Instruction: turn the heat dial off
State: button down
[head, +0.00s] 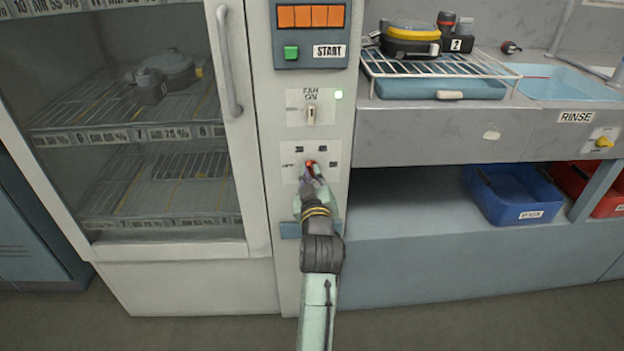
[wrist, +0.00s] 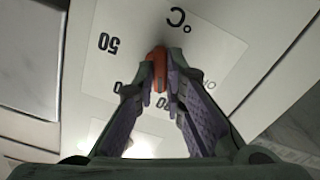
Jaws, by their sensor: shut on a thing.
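The heat dial is a small red-orange knob (head: 309,163) on a pale label plate (head: 331,152) on the cabinet's front column. In the wrist view the knob (wrist: 158,68) sits between the two fingertips. The plate there (wrist: 205,38) shows "50", a "°C" mark and other marks partly hidden by the fingers. My gripper (head: 312,172) reaches up to the dial from below, and in the wrist view my gripper (wrist: 160,85) is shut on the knob. The exact setting the knob points to cannot be told.
The glass door's handle (head: 229,62) is on the left. A steel counter (head: 420,135) and a blue bin (head: 515,194) are on the right.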

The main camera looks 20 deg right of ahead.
jog(key=n+b, duration=0.2)
jog(key=n, duration=0.4)
jog(key=shift+f+n, duration=0.1)
jog(key=shift+n, duration=0.2)
jog(key=n+b, duration=0.1)
jog(key=n, duration=0.2)
jog(key=shift+b, duration=0.35)
jog(key=shift+n+b, duration=0.6)
jog(key=shift+n, duration=1.2)
jog(key=c, duration=1.7)
grip_release()
jog(key=shift+o, duration=0.2)
